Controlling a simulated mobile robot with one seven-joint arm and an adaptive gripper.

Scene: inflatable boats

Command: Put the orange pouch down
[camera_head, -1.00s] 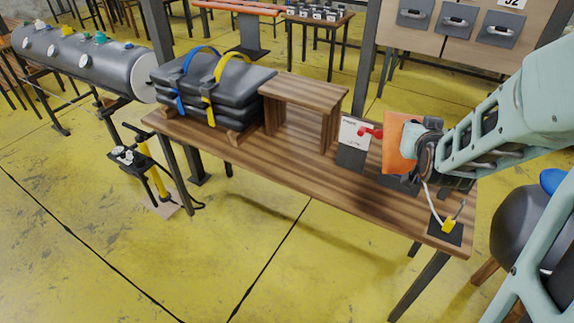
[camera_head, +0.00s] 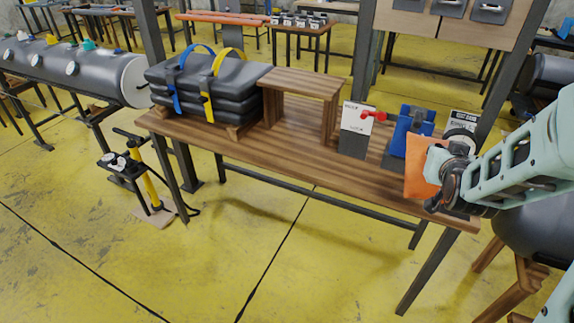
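The orange pouch (camera_head: 418,172) is upright at the right end of the wooden bench (camera_head: 290,168). My gripper (camera_head: 440,168) is right against its right side, and a pale green part covers the pouch's edge there. The fingers are mostly hidden, so I cannot see whether they are closed on the pouch. I cannot tell whether the pouch's lower edge touches the bench.
A blue item (camera_head: 411,130) on a dark stand is just behind the pouch. A white card holder with a red piece (camera_head: 356,128) stands left of it. A wooden riser (camera_head: 302,88) and strapped black stack (camera_head: 208,88) occupy the left. The bench's front middle is clear.

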